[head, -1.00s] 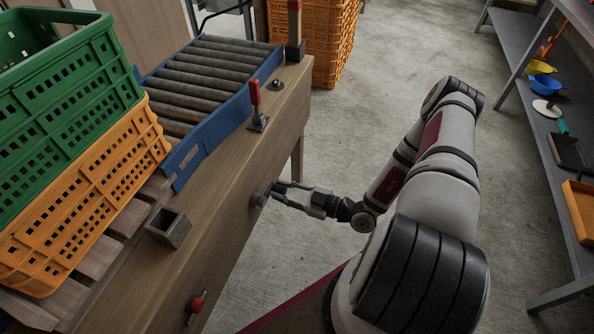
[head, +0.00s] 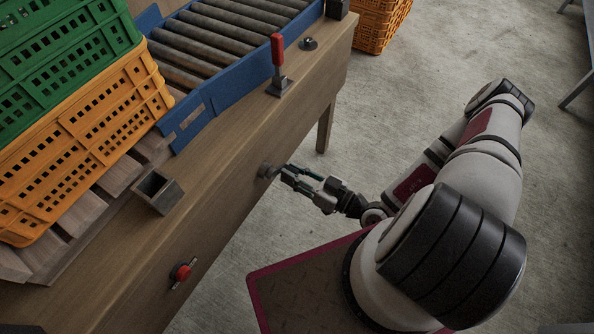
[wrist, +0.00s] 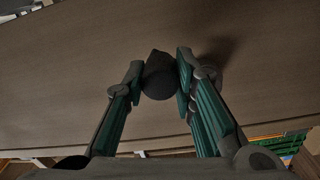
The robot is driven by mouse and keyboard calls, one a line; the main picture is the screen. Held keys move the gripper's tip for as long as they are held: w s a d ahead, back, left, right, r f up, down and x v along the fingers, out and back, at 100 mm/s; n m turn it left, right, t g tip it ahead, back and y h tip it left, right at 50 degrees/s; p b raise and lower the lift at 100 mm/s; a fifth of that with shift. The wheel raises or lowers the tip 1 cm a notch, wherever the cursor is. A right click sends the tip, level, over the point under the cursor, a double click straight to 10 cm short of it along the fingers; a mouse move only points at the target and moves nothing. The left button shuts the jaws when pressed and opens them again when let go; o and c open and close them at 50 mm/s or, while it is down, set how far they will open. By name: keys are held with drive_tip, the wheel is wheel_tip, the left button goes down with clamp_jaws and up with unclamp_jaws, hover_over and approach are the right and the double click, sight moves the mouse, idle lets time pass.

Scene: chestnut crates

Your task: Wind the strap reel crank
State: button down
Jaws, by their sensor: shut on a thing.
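A small dark round knob (head: 266,171) sticks out from the front face of the wooden bench. It also shows in the wrist view as a dark, rounded piece (wrist: 159,77) between my fingers. My gripper (head: 283,173) reaches it from the right, and its two green-sided fingers are shut on it from both sides. I cannot make out a crank arm or a strap reel; my fingers hide part of the knob.
A wooden bench (head: 225,175) carries a blue-framed roller conveyor (head: 192,120), a red-handled clamp (head: 278,62) and a grey square cup (head: 157,192). A red knob (head: 182,272) sits on its front. An orange crate (head: 88,140) stands left.

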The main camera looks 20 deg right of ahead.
idle(0.3)
drive_tip(key=c, duration=1.3)
unclamp_jaws()
drive_tip(key=v, duration=1.2)
